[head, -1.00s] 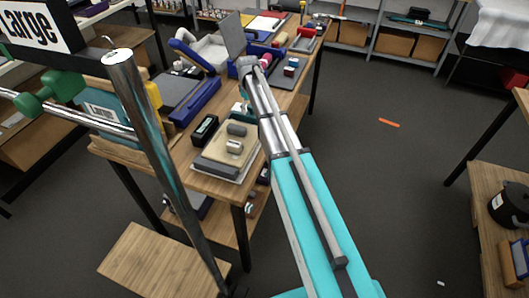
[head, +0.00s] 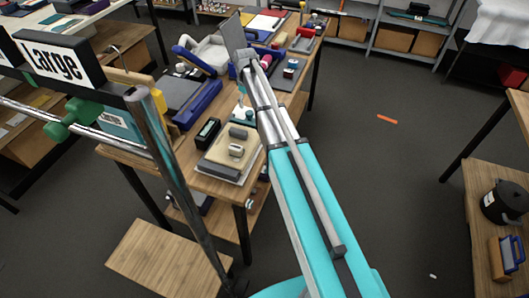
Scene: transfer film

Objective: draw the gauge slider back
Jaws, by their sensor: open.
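I cannot pick out the gauge slider for certain in the head view. A worktable (head: 219,188) carries a blue-and-grey press-like device (head: 198,104) with a raised grey plate. In front of it a stack of flat boards (head: 222,168) has two small grey pieces on top. My arm reaches up across the table's right side, its far joint beside the raised plate. My gripper's fingers do not show; the arm seems to hide them. A small teal-and-white part (head: 240,113) shows just left of the arm, and I cannot tell what it is.
A "Large" sign (head: 54,62), green knobs (head: 75,118) and a metal post (head: 172,165) stand close at the left. A black device (head: 207,133) sits beside the boards. A wooden stool (head: 168,258) is below.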

